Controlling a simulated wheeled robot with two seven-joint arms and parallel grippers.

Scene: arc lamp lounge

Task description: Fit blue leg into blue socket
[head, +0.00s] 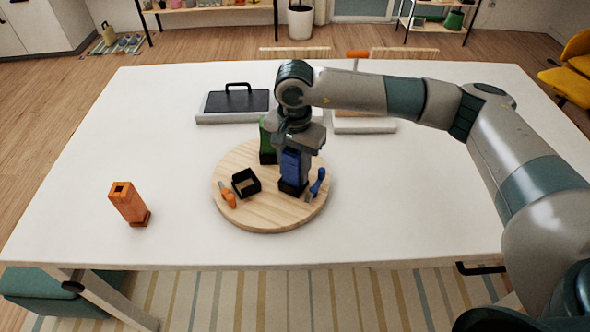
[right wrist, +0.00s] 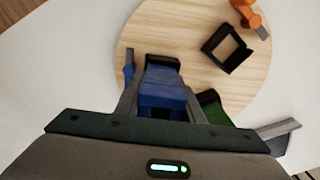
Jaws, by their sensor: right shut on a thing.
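The blue leg (head: 291,164) stands about upright over the round wooden board (head: 262,221), and it also shows in the right wrist view (right wrist: 162,92). My right gripper (head: 296,147) comes from above and is shut on its upper part. The leg's lower end is at the black socket (head: 293,188) beside a small blue-handled piece (head: 319,181). The socket's dark rim shows at the leg's foot (right wrist: 162,61); I cannot tell how deep the leg sits. My left gripper is out of view.
An empty black socket (head: 246,182) and an orange-handled piece (head: 229,198) are on the board's left. A green leg (head: 266,140) stands behind. A dark handled case (head: 238,101) lies behind.

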